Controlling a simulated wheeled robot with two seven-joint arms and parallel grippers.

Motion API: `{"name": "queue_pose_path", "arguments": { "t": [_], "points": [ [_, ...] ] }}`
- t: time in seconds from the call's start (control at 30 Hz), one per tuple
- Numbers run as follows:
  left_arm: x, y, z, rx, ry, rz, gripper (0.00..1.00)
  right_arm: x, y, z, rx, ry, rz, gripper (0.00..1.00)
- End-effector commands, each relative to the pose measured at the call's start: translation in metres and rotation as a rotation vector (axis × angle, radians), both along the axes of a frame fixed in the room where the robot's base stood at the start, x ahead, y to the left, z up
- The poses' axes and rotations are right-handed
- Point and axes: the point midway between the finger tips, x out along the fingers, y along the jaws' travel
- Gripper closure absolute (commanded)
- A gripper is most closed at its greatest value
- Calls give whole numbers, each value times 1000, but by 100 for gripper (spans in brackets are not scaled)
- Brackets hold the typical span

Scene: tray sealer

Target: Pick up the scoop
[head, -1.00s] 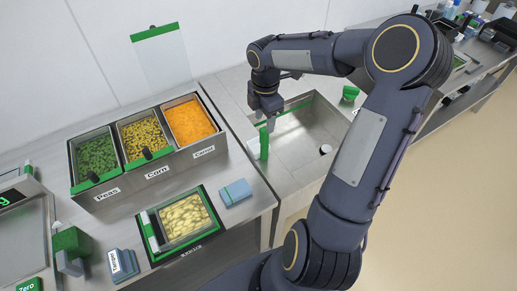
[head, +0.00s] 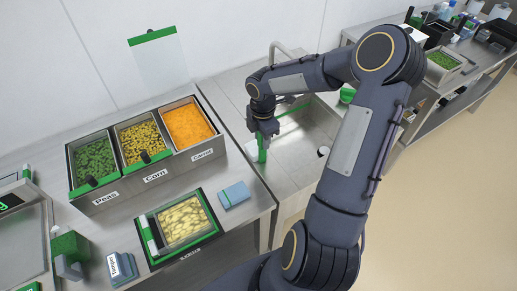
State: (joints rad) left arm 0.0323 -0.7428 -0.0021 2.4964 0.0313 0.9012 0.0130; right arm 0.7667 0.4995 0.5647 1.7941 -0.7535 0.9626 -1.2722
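My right gripper (head: 264,137) points down at the left edge of the sink, right at the top of an upright green piece (head: 262,150), which looks like a scoop handle. The fingers overlap its upper end. They are small and dark here, so I cannot tell whether they are closed on it. The rest of the green piece is hidden or too small to make out. Black handle-like ends also stick up at the peas bin (head: 91,181) and the corn bin (head: 145,157). My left gripper is not in view.
The steel sink (head: 290,158) lies beside the counter, with a faucet (head: 283,47) behind. A carrot bin (head: 189,124) stands beside the corn. My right arm covers the right side of the sink.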

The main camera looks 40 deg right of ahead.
Motion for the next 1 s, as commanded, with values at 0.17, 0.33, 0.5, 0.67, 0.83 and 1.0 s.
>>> {"name": "queue_pose_path", "arguments": {
  "t": [0.17,0.33,0.5,0.67,0.83,1.0],
  "points": [
    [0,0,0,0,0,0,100,0,0,0,0,0,0,91],
    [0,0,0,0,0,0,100,0,0,1,0,-1,0,100],
    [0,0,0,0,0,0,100,0,0,2,0,-1,0,100],
    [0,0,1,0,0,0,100,1,0,11,-2,-2,-2,100],
    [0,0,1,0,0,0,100,-1,0,36,-2,-4,-1,100],
    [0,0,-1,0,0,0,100,-25,18,70,-7,-6,1,100]
  ]
}}
